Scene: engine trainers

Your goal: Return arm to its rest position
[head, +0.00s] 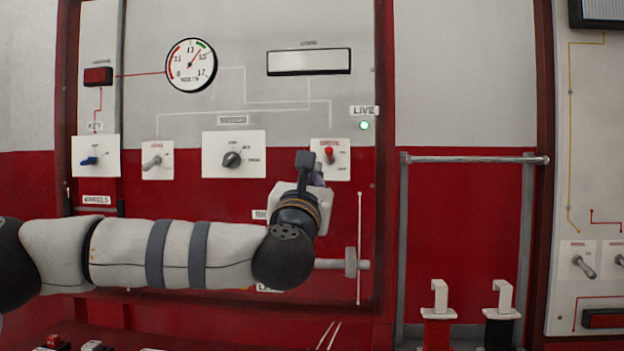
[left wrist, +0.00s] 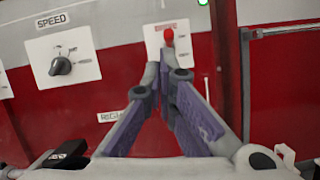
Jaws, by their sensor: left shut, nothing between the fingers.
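My left arm reaches in from the left across the red and white panel (head: 250,120) in the head view. My left gripper (head: 316,170) is in front of the panel, just below and left of the red-tipped switch (head: 329,151). In the left wrist view the fingers of my left gripper (left wrist: 166,75) meet at their tips with nothing between them. The red switch tip (left wrist: 168,36) shows just beyond the fingertips there. I cannot tell whether they touch it. My right gripper is in neither view.
A round gauge (head: 191,65) is above. A green light (head: 364,125) glows by the LIVE label. A metal rail (head: 475,159) stands out at right.

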